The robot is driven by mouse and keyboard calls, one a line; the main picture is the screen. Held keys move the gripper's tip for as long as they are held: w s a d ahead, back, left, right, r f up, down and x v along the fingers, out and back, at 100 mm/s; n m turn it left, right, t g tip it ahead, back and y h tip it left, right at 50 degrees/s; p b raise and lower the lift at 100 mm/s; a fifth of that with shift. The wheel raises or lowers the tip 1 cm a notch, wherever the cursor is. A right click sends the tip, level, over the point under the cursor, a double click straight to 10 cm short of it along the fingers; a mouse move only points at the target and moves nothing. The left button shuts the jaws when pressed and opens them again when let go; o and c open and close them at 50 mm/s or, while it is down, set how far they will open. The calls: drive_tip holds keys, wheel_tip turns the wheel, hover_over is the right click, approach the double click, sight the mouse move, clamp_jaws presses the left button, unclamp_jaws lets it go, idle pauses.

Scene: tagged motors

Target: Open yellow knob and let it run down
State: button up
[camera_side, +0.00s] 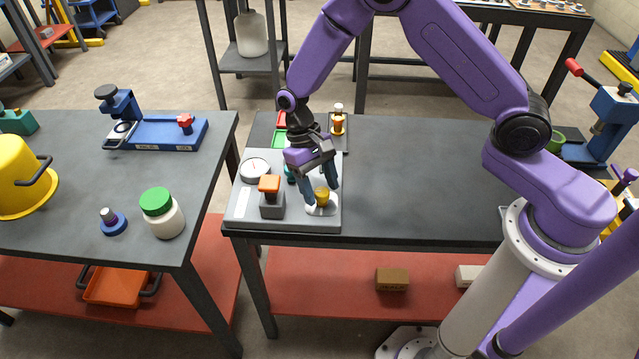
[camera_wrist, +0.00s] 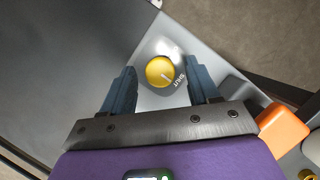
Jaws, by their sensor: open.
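The yellow knob (camera_side: 322,196) stands on a white round base at the right front of a grey panel (camera_side: 262,226). In the wrist view the yellow knob (camera_wrist: 160,71) shows a pointer line, and the line points toward the word SHUT printed beside it. My gripper (camera_side: 321,193) is open above the knob, with one blue-grey finger on either side. In the wrist view my gripper (camera_wrist: 160,84) has its fingers apart, with the knob between and just beyond them. I see clear gaps between the fingers and the knob there.
An orange-topped grey block (camera_side: 270,196) stands left of the knob on the panel, near a round white dial (camera_side: 255,168). Red and green pieces and a small amber-and-white item (camera_side: 338,120) are behind. The dark table (camera_side: 420,190) is clear to the right.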

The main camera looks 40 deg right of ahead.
drive_tip(key=c, duration=1)
drive_tip(key=n+h, duration=0.1)
drive_tip(key=n, duration=0.3)
drive_tip(key=shift+a+n+h, duration=0.2)
drive_tip(key=shift+n+h, duration=0.2)
drive_tip(key=n+t+h, duration=0.1)
drive_tip(key=n, duration=0.3)
drive_tip(key=shift+s+a+n, duration=0.1)
drive_tip(key=shift+n, duration=0.2)
drive_tip(key=n+t, duration=0.1)
drive_tip(key=n, duration=0.1)
drive_tip(key=n+h, duration=0.1)
drive_tip(key=n, duration=0.1)
drive_tip(key=shift+s+a+n+t, duration=0.1)
drive_tip(key=shift+s+n+t, duration=0.05)
drive_tip(key=shift+n+t, duration=0.2)
drive_tip(key=shift+s+n+t+h, duration=0.15)
drive_tip(key=shift+n+t, duration=0.3)
drive_tip(key=shift+n, duration=0.55)
drive_tip(key=shift+w+n+t+h, duration=0.15)
drive_tip(key=shift+n+t, duration=0.25)
drive_tip(key=shift+n, duration=0.55)
drive_tip(key=shift+s, duration=0.15)
